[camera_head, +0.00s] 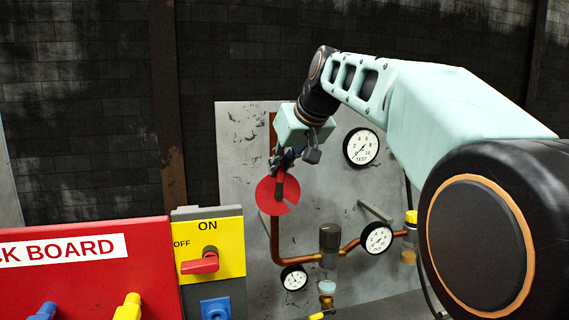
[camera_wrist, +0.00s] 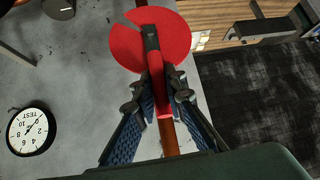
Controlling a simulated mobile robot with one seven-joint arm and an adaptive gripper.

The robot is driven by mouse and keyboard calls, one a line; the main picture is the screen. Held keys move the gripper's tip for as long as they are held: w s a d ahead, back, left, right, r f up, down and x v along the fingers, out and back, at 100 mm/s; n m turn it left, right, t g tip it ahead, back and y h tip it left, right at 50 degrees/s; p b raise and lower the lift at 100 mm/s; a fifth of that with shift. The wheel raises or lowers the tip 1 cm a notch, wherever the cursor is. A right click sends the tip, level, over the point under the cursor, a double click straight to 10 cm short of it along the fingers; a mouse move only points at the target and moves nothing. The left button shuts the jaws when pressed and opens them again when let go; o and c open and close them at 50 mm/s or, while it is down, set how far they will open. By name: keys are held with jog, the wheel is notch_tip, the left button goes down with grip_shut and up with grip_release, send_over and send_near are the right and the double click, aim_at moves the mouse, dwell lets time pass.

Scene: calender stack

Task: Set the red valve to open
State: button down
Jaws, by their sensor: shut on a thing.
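The red valve (camera_head: 283,200) is a round red disc with a notch, mounted on a copper pipe (camera_head: 275,240) in front of a grey metal panel. My gripper (camera_head: 281,172) comes down on it from above. In the wrist view, the red disc (camera_wrist: 130,42) lies at the top middle, with a red handle bar (camera_wrist: 160,88) running from it towards me. My gripper (camera_wrist: 162,95) has its fingers on both sides of this bar and is shut on it. A dark piece covers the middle of the disc. The head view does not show the handle clearly behind my fingers.
The grey panel (camera_head: 235,130) carries a test gauge (camera_head: 361,147), smaller gauges (camera_head: 376,238) and piping with a dark cylinder (camera_head: 330,240). A red lock board (camera_head: 90,270) and a yellow switch plate (camera_head: 225,235) with a red knob stand at the lower left.

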jog(key=shift+a, duration=0.1)
dwell(0.5)
jog(key=c, duration=2)
grip_release()
jog(key=shift+o, duration=0.2)
jog(key=shift+s, duration=0.1)
jog(key=v, duration=1.2)
jog(key=shift+a, duration=0.2)
